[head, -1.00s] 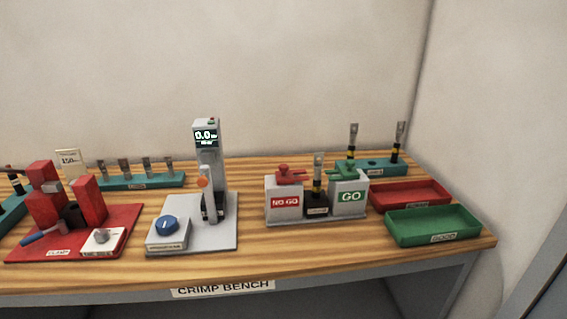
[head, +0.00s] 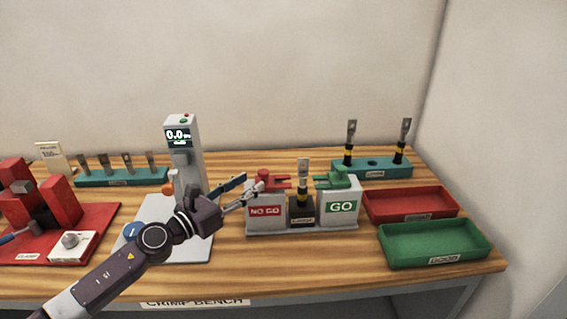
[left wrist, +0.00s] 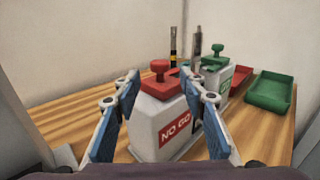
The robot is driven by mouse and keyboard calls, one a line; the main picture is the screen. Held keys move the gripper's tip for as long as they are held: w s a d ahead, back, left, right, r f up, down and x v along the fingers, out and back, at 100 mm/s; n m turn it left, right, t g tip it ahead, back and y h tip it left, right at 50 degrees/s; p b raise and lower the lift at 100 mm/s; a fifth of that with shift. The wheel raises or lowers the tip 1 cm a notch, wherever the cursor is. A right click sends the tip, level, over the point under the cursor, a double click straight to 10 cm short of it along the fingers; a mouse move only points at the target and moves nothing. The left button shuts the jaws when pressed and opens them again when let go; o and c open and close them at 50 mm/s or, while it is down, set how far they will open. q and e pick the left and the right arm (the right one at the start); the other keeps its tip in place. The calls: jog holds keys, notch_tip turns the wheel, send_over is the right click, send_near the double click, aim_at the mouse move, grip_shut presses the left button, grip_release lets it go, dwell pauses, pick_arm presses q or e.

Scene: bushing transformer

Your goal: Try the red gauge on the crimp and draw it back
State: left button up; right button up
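The red gauge (head: 272,180) lies on top of the grey NO GO block (head: 265,212). In the left wrist view the red gauge (left wrist: 160,82) shows its round knob, with its flat part pointing toward the crimp. The crimped lug (head: 303,176) stands upright in the black holder (head: 302,210) between the NO GO and GO blocks; the red gauge looks apart from it. My left gripper (head: 248,187) is open and empty, just left of the NO GO block. In the left wrist view its fingers (left wrist: 163,108) are spread on either side of the block, in front of the knob. My right gripper is not in view.
The green gauge (head: 338,179) rests on the GO block (head: 338,208). A red tray (head: 410,217) and a green tray (head: 432,262) are at the right. A teal rack (head: 374,171) with two upright lugs stands behind. The grey meter (head: 183,145) stands close behind my left arm.

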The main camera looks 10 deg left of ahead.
aim_at(260, 174)
pick_arm(q)
jog(key=shift+w+d, duration=0.1)
jog(key=shift+w, duration=0.3)
jog(key=shift+w+d+r+p, duration=0.3)
jog(key=shift+w+r+p, duration=0.1)
jog(key=shift+r+p, duration=0.25)
jog(key=x, duration=0.3)
jog(key=shift+f, duration=0.25)
jog(key=shift+x, duration=0.8)
jog(key=shift+f, duration=0.15)
jog(key=c, duration=0.8)
jog(key=shift+d, duration=0.1)
jog(key=shift+c, duration=1.3)
grip_shut()
jog(key=shift+w+d+p, duration=0.25)
jog(key=shift+d+p, duration=0.2)
jog(key=shift+d, duration=0.4)
jog(key=o, duration=1.1)
grip_release()
jog(key=shift+c, duration=0.2)
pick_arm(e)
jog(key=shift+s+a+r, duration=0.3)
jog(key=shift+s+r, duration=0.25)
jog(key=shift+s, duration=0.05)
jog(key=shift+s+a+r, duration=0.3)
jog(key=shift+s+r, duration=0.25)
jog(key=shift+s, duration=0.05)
